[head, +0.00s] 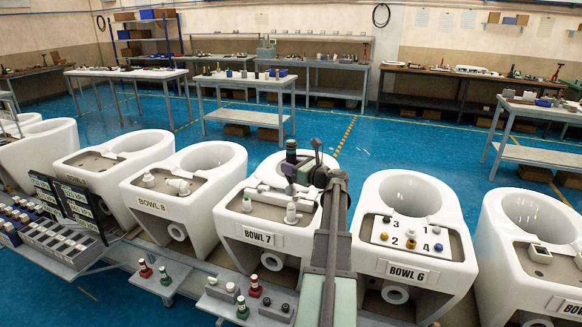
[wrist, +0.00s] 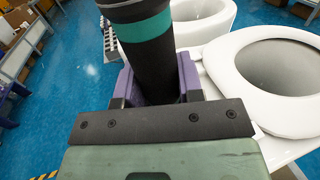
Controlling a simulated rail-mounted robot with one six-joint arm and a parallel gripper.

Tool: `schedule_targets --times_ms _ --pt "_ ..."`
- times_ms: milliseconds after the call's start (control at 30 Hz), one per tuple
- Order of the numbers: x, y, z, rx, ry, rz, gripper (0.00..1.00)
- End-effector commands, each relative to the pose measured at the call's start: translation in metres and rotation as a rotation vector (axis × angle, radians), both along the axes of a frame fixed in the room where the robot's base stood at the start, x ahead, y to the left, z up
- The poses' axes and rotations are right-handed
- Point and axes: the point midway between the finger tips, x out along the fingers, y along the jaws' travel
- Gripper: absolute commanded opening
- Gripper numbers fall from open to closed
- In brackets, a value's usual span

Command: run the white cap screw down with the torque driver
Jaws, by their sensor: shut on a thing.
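My gripper (head: 303,174) is over the back of the bowl marked BOWL 7 (head: 262,238). Its purple jaws (wrist: 188,75) are shut around a black cylindrical tool with a teal band (wrist: 148,50), which looks like the torque driver and stands upright in the head view (head: 291,152). The tool's lower end is hidden in the wrist view. The bowl marked BOWL 6 (head: 408,272) has a deck numbered 1 to 4 with small coloured caps, including a yellow one (head: 384,236) and a blue one (head: 438,247). A small pale cap (head: 411,232) may be the white cap screw; it is too small to be sure.
BOWL 8 (head: 150,206) stands left of BOWL 7, and another bowl (head: 530,250) right of BOWL 6. Red (head: 145,270) and green (head: 242,308) bottle-shaped tools stand on low front shelves. Workbenches (head: 243,80) stand behind, across open blue floor.

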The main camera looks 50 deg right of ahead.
Motion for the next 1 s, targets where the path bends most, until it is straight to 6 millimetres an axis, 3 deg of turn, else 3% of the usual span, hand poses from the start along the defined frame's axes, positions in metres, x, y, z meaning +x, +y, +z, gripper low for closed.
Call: schedule_targets --times_ms 33,367,433,1000 --pt "0.000 0.000 -0.010 0.000 -0.001 0.000 0.02" --pt "0.000 0.000 -0.041 0.000 -0.001 0.000 0.02" --pt "0.000 0.000 -0.034 0.000 -0.001 0.000 0.02" --pt "0.000 0.000 -0.037 0.000 -0.001 0.000 0.02"
